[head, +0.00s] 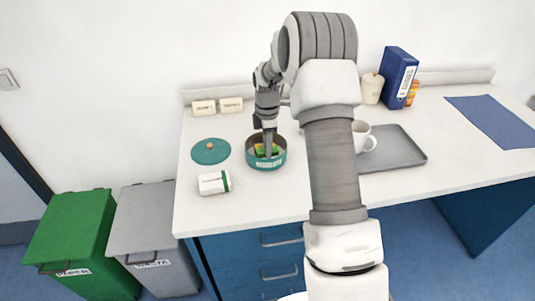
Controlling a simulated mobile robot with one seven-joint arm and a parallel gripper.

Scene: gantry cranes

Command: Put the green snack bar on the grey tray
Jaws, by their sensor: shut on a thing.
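The green snack bar (262,154) lies inside a teal round tin (267,166) on the counter, partly hidden by the gripper and the tin's wall. My gripper (268,148) reaches down into the tin and is shut on the bar. The grey tray (407,152) lies flat to the right, partly hidden behind my arm. A white mug (361,136) is at the tray's left part; my arm hides some of it.
A teal lid (210,152) lies left of the tin. A blue binder (398,77), a canister (372,89) and an orange bottle (412,92) stand at the back. A blue mat (497,122) lies right.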

